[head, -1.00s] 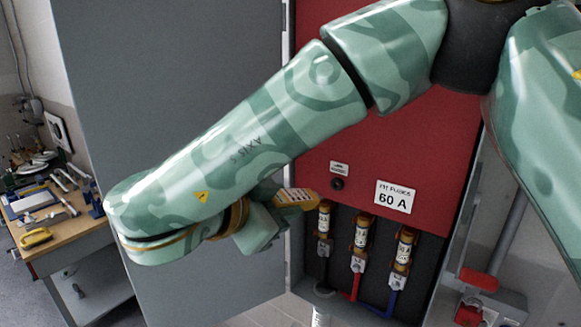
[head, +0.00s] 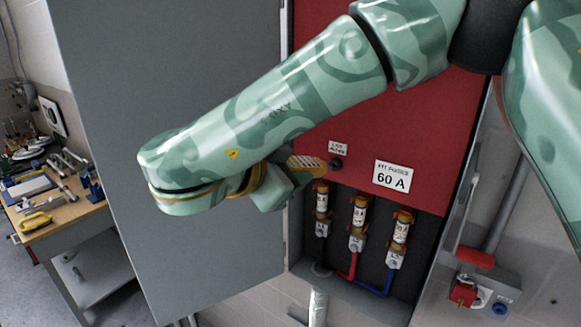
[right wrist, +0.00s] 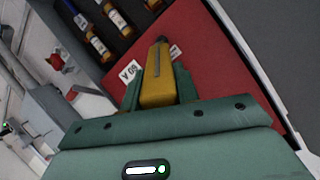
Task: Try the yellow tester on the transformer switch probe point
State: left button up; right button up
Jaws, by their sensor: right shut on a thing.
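My right gripper (head: 284,178) is shut on the yellow tester (head: 306,163). The tester's free end points right in the head view, close to the round black probe point (head: 336,163) on the red panel. I cannot tell whether they touch. In the right wrist view the tester (right wrist: 158,88) stands between the green fingers of the right gripper (right wrist: 159,82), with its narrow end towards the red panel. The probe point is hidden there; part of a small white label shows beside the tester's end. My left gripper is not in view.
The red panel (head: 440,150) carries a "60 A" label (head: 392,177). Several fuses (head: 359,221) with coloured cables sit in the open bay below. The grey cabinet door (head: 190,90) stands open at left. A workbench (head: 75,210) with tools is farther left.

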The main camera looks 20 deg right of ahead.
jog(key=shift+d, duration=0.1)
jog(key=shift+w+d, duration=0.35)
dwell(1.1)
dwell(0.4)
